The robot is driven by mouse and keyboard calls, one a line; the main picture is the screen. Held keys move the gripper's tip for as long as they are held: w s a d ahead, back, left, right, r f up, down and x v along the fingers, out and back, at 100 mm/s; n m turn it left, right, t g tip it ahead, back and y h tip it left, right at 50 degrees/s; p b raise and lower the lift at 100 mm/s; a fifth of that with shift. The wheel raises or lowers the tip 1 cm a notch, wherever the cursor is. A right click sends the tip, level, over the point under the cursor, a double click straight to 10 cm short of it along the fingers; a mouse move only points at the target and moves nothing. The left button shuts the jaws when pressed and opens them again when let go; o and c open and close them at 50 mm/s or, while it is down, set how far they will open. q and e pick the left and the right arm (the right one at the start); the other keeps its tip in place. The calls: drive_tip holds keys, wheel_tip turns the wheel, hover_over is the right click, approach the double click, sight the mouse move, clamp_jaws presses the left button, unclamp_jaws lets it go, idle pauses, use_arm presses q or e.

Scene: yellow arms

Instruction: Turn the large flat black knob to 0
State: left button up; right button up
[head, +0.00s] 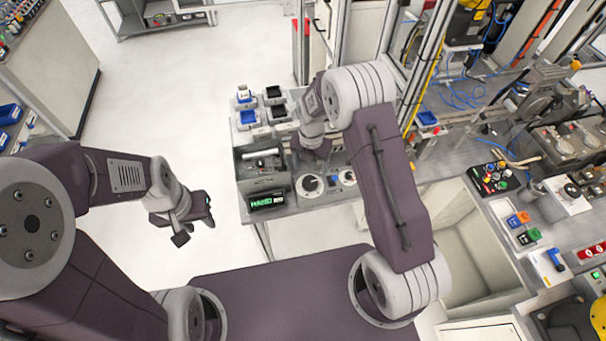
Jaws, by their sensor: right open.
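A round dial with a flat black knob (309,184) on a pale disc sits on the grey bench panel in the head view. Its pointer and markings are too small to read. My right gripper (311,160) is open and points down just behind this knob, apart from it as far as I can see. The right arm hides part of the panel behind. My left gripper (193,226) is open and empty, over the floor to the left of the bench.
A smaller dial (348,177) lies right of the knob. A box with a green display (266,201) and a grey metal box (260,168) stand to the left. Another bench (499,205) with coloured buttons is at right.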

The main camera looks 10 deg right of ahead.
sight(310, 182)
wheel_tip(310, 182, down, 9)
drive_tip(key=p, duration=0.3)
drive_tip(key=shift+r, duration=0.1)
drive_tip(key=c, duration=1.4)
